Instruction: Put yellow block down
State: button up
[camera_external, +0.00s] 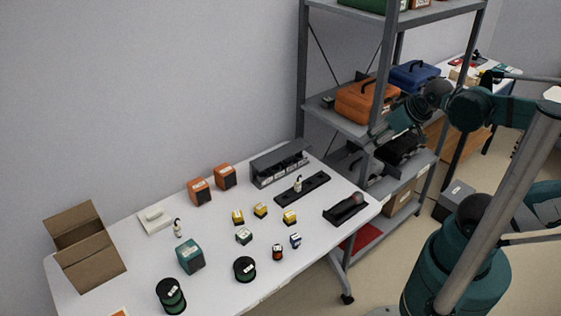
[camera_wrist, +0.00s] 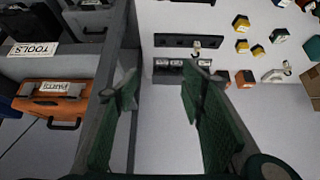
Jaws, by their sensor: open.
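Three small yellow blocks stand apart on the white table: a left one (camera_external: 238,217), a middle one (camera_external: 260,210) and a right one (camera_external: 290,217). Yellow blocks also show at the upper right of the wrist view, one (camera_wrist: 241,23) above two others (camera_wrist: 242,46) (camera_wrist: 258,51). My gripper (camera_wrist: 160,85) is open, with nothing visible between its two green fingers. In the external view my gripper (camera_external: 384,132) is in front of the shelf unit, above and to the right of the table, well away from the yellow blocks.
The grey shelf unit (camera_external: 301,80) stands close to my gripper, with an orange toolbox (camera_external: 362,102) on it. The white table (camera_external: 222,277) also holds a dark labelled rack (camera_external: 280,165), a black tray (camera_external: 317,184), orange boxes (camera_external: 199,191), green spools (camera_external: 245,268) and a cardboard box (camera_external: 88,258).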

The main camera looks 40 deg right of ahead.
jog(key=shift+w, duration=0.1)
jog(key=w+a+f+n+h, duration=0.2)
jog(key=w+a+f+n, duration=0.2)
jog(key=w+a+n, duration=0.6)
jog(key=n+t+h+b, duration=0.2)
jog(key=n+t+h, duration=0.1)
jog(key=n, duration=1.2)
send_over(236, 219)
jog(key=s+d, duration=0.1)
jog(key=d, duration=0.9)
notch_tip(236, 219, down, 14)
jog(key=s+a+f+n, duration=0.1)
jog(key=a+f+n, duration=0.1)
jog(key=a, duration=0.1)
jog(key=s+a+f+n+t, duration=0.1)
jog(key=a+f+n, duration=0.1)
jog(key=a, duration=0.2)
jog(key=s+a+f+n+t, duration=0.1)
jog(key=a+f+n, duration=0.1)
jog(key=a+f, duration=0.1)
jog(key=shift+s+a+f, duration=0.1)
jog(key=shift+s+a, duration=0.25)
jog(key=shift+a, duration=0.05)
jog(key=shift+s+a+f+n, duration=0.35)
jog(key=shift+a+f+n, duration=0.05)
jog(key=shift+a, duration=0.15)
jog(key=shift+w, duration=0.1)
jog(key=shift+x, duration=1.25)
